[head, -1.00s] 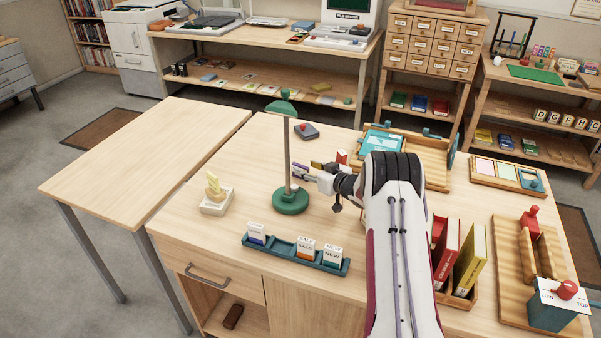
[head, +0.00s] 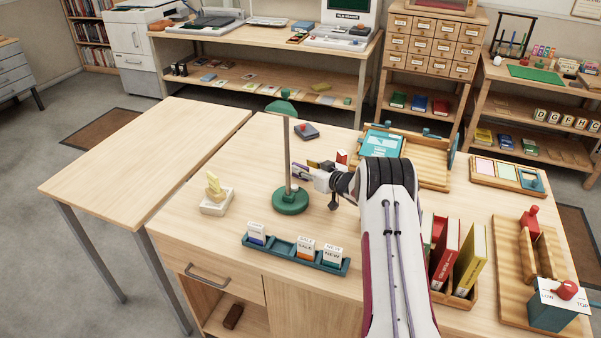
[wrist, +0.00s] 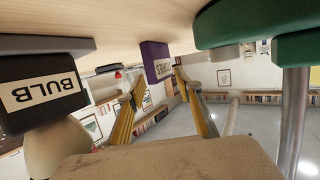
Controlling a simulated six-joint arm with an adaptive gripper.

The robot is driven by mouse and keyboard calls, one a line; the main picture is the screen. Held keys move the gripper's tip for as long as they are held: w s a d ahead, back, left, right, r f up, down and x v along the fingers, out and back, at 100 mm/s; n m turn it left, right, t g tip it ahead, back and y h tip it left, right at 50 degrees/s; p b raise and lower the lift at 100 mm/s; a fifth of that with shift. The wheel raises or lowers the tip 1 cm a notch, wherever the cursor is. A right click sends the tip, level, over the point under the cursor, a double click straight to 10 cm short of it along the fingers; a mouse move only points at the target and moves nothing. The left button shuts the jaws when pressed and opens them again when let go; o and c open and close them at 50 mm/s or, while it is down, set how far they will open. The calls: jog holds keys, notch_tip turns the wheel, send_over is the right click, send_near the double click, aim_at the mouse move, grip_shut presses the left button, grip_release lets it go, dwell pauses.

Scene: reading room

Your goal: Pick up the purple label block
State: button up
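The purple label block (wrist: 157,62) shows in the wrist view with a white lettered label on one face, close to the tabletop. My gripper's two yellow fingers (wrist: 160,90) are apart in that view, with the block near their tips and roughly in line with the gap. I cannot tell whether they touch it. In the head view my gripper (head: 306,172) is low over the table, just right of the lamp post, and the purple block (head: 298,168) shows only as a small patch by the fingertips.
A green-based lamp (head: 290,202) stands close left of my gripper. A black block marked BULB (wrist: 40,92) is at the left of the wrist view. A teal rack (head: 283,250) of label blocks is in front. A wooden tray (head: 432,165) and upright books (head: 468,262) are to the right.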

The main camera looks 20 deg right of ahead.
aim_at(305, 168)
grip_shut()
jog(key=shift+r, duration=0.15)
notch_tip(305, 168, up, 10)
dwell(0.7)
